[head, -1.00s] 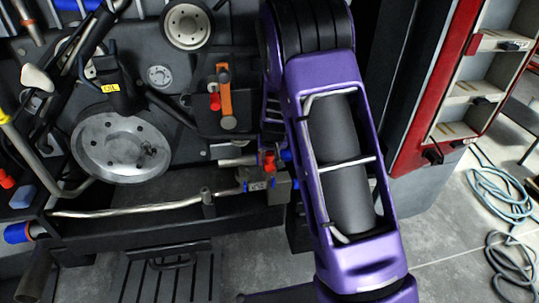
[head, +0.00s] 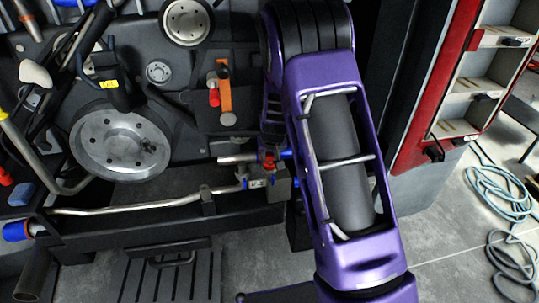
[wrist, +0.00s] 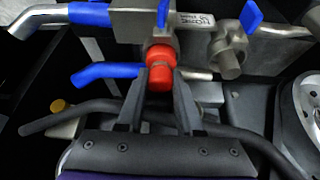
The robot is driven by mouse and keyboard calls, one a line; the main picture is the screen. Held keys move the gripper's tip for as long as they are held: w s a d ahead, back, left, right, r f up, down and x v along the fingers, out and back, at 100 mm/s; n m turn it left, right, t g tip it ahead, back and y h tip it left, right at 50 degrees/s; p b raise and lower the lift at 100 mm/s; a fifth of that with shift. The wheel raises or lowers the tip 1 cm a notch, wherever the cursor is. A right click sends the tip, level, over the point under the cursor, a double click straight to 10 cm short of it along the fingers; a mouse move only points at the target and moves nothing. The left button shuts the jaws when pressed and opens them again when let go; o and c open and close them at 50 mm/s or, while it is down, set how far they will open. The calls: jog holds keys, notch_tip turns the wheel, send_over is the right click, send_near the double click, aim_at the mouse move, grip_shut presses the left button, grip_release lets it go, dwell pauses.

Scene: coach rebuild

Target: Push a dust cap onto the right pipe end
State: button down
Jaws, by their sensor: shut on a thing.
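My gripper (wrist: 160,98) is shut on a red dust cap (wrist: 160,77) in the wrist view. The cap lines up with the downward pipe end under the left valve (wrist: 150,22) and appears to meet it. How far it is seated I cannot tell. A bare metal pipe end (wrist: 230,66) under the other valve shows to its right, with no cap on it. In the head view, my purple arm covers the gripper. A small red part (head: 268,161) shows beside the arm at the valves.
Blue valve handles (wrist: 164,12) and a blue-sleeved pipe (wrist: 105,72) lie close to the fingers. A dark bar (wrist: 80,113) crosses near the gripper. In the head view, a large metal disc (head: 120,146) stands left, a red-edged cabinet (head: 425,100) right, and a coiled hose (head: 500,200) lies on the floor.

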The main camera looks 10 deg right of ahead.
jog(key=shift+f, duration=0.55)
dwell(0.4)
jog(key=shift+c, duration=0.4)
grip_release()
jog(key=p+v, duration=0.4)
jog(key=v, duration=0.4)
dwell(0.5)
jog(key=shift+s+r, duration=0.1)
